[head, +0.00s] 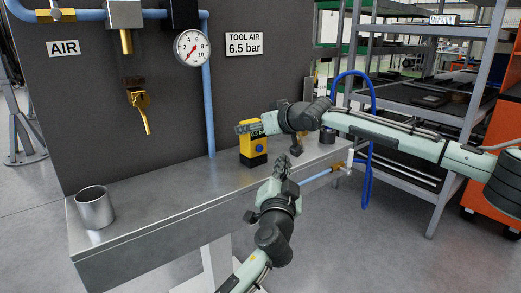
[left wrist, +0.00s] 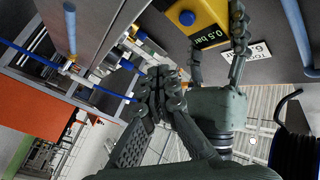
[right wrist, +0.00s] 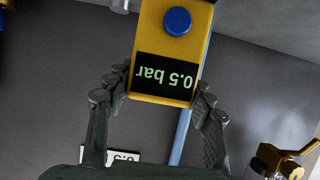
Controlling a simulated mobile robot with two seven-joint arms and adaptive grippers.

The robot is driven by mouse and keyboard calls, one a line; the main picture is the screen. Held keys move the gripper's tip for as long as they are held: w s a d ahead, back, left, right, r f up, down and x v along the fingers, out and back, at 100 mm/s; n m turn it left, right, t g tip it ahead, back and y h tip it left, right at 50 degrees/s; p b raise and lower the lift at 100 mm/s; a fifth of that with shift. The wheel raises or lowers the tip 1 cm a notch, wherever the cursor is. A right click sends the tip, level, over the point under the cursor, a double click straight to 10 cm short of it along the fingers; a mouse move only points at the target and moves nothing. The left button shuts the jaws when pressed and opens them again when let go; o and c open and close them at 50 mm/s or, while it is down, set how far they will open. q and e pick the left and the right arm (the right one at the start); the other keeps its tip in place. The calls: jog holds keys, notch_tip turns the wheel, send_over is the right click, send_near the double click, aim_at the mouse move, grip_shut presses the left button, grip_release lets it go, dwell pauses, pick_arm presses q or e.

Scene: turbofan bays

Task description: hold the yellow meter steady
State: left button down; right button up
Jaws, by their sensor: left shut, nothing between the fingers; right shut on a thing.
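The yellow meter (head: 253,156) is upright over the back of the metal bench and appears to rest on it. It has a dark base and a blue button. Its dark display reads 0.5 bar in the right wrist view (right wrist: 166,79). My right gripper (head: 246,128) reaches in from the right and is shut on the meter's upper part, with one finger on each side. My left gripper (head: 281,165) is shut and empty in front of the bench edge, to the lower right of the meter and apart from it. The left wrist view shows its closed fingers (left wrist: 160,92) below the meter (left wrist: 190,22).
A metal cup (head: 94,208) stands at the bench's left end. A dark panel behind carries a round gauge (head: 192,48), a blue pipe (head: 208,110) and a brass valve (head: 137,98). A dark cylinder (head: 327,135) stands near the bench's right end. The bench's middle left is clear.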

aim_at(260, 149)
pick_arm(q)
jog(key=shift+w+a, duration=0.9)
jog(key=shift+w, duration=0.3)
jog(key=shift+w+a, duration=0.85)
jog(key=shift+w, duration=0.35)
jog(key=shift+w, duration=0.1)
jog(key=shift+w+a, duration=0.25)
